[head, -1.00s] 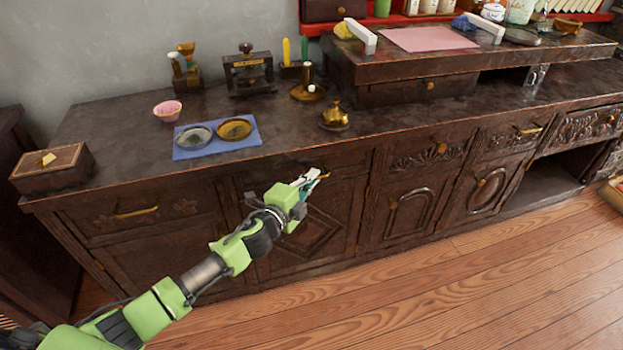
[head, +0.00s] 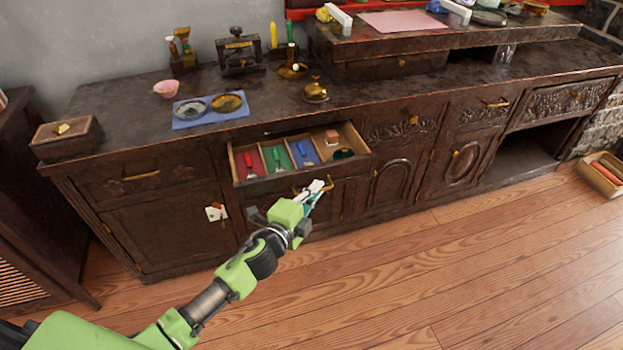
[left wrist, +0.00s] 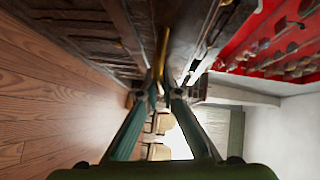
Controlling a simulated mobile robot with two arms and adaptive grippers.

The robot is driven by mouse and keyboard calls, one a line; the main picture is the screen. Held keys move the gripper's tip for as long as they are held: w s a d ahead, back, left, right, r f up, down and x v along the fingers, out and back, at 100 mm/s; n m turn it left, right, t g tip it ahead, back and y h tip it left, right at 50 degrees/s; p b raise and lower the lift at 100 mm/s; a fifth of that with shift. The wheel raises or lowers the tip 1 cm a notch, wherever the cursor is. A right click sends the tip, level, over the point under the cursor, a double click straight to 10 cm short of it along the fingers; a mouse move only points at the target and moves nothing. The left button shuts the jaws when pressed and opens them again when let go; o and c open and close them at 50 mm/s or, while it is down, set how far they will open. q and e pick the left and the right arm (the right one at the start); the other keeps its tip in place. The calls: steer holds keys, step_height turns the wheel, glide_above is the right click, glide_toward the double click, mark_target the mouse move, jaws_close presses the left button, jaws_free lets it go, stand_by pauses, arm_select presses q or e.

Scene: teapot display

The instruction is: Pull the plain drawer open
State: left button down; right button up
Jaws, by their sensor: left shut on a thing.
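The plain drawer (head: 348,167) stands open in the middle of the dark wooden cabinet in the head view. Its compartments show red, green and blue linings with small tools, a small pinkish block (head: 332,137) and a dark green item. My left gripper (head: 318,188) is at the drawer's front, shut on its brass handle (head: 298,190). In the left wrist view the two fingers close around the brass handle (left wrist: 163,48), which runs up from between the fingertips. My right gripper is not in view.
The cabinet top holds a blue mat (head: 211,118) with two dishes, a pink bowl (head: 166,88) and a brass bell (head: 316,92). A wooden box (head: 66,138) sits at its left end. The wooden floor (head: 470,270) in front is clear.

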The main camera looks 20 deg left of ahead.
arm_select(q)
steer(key=s+d, duration=0.3)
steer(key=s, duration=0.2)
steer(key=shift+s+d, duration=0.2)
steer(key=shift+d, duration=0.05)
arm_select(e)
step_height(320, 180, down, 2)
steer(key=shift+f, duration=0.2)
arm_select(q)
steer(key=c, duration=2.2)
jaws_free()
steer(key=v, duration=1.2)
